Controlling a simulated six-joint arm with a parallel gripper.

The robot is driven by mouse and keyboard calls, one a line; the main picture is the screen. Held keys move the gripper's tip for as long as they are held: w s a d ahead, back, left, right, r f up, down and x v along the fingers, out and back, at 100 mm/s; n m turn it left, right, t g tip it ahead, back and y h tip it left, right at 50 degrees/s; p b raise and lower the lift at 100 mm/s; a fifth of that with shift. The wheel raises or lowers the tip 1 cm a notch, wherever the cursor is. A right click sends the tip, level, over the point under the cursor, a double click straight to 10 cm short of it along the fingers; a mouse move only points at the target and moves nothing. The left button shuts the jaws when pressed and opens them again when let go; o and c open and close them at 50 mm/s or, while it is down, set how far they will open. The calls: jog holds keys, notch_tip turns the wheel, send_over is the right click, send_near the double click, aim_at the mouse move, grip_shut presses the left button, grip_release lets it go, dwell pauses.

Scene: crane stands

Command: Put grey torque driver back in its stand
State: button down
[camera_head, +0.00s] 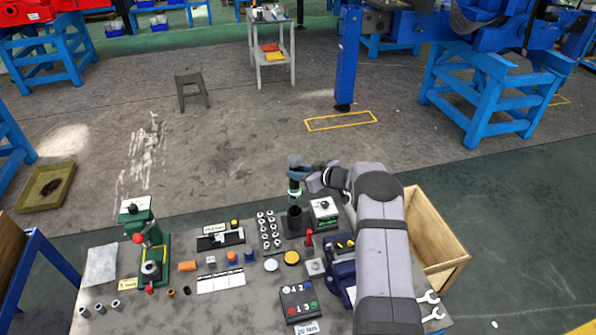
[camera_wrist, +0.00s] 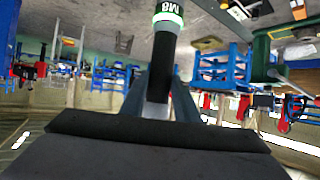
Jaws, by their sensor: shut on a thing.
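The grey torque driver (camera_head: 294,175) is upright in my gripper (camera_head: 308,178), above the dark stand (camera_head: 295,222) on the workbench. A lit green ring shows near its lower end. The stand is a dark upright cup on a base, and the driver's lower end looks close over its mouth; I cannot tell whether the tip is inside. In the wrist view the driver (camera_wrist: 162,62) runs up from between the jaws of my gripper (camera_wrist: 163,95), with a green-white ring and an "M8" label at its far end. The stand does not show clearly there.
A white-topped device (camera_head: 324,210) stands close right of the stand. A red-knobbed lever (camera_head: 309,240) is in front, and a rack of several sockets (camera_head: 268,230) is on the left. A green press (camera_head: 150,245) stands further left. A wooden crate (camera_head: 435,235) is right of my arm.

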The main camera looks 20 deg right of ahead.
aim_at(299, 190)
jog(key=shift+w+r, duration=0.1)
dwell(0.6)
jog(key=shift+f+b, duration=3.7)
jog(key=shift+f, duration=0.85)
jog(key=c, duration=1.4)
grip_release()
jog(key=shift+r, duration=0.1)
jog(key=shift+o, duration=0.6)
jog(key=shift+s+f, duration=0.2)
jog(key=shift+f, duration=0.15)
jog(key=shift+r, duration=0.1)
jog(key=shift+s+d+r+p, duration=0.25)
jog(key=shift+r+p, duration=0.1)
jog(key=shift+p, duration=0.15)
jog(key=shift+p+v, duration=1.35)
jog(key=shift+v, duration=0.55)
jog(key=shift+s, duration=0.15)
